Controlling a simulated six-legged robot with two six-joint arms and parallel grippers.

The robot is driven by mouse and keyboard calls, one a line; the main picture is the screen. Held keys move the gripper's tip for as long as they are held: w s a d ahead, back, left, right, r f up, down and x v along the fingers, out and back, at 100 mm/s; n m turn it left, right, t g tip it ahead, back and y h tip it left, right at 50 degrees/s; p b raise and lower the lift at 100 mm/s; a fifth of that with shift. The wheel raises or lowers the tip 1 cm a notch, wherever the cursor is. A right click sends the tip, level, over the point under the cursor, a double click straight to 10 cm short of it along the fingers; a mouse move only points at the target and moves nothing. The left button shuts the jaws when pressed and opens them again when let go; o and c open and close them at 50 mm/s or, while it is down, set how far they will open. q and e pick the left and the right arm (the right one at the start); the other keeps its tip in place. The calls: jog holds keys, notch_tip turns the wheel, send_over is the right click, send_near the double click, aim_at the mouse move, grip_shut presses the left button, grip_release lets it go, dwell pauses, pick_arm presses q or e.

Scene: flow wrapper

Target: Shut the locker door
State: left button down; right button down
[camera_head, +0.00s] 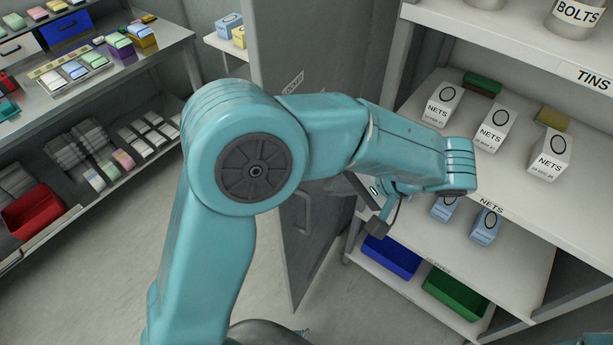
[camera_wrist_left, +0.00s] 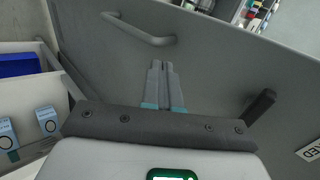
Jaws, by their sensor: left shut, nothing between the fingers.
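The grey locker door (camera_head: 300,250) stands open, swung out at the left of the shelves in the head view. Its handle (camera_head: 303,212) is a bent bar on the door's face. In the left wrist view the door (camera_wrist_left: 220,80) fills most of the picture, with the handle (camera_wrist_left: 140,32) at the top. My left gripper (camera_wrist_left: 160,66) is shut and empty, its fingers pointing at the door face below the handle. I cannot tell whether the fingertips touch it. In the head view my left arm hides the fingers and part of the door. My right gripper is not in view.
Shelves (camera_head: 530,215) at the right hold white NETS boxes (camera_head: 497,124) and, lower, a blue bin (camera_head: 391,256) and a green bin (camera_head: 455,291). A steel rack (camera_head: 120,62) with boxes and a red bin (camera_head: 33,211) stands left. The floor (camera_head: 110,280) between is clear.

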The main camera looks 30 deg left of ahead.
pick_arm(q)
jog(key=a+f+p, duration=0.1)
jog(key=a+f, duration=0.1)
jog(key=a, duration=0.4)
jog(key=shift+s+a+f, duration=0.25)
jog(key=shift+s+a, duration=0.1)
jog(key=shift+a, duration=0.1)
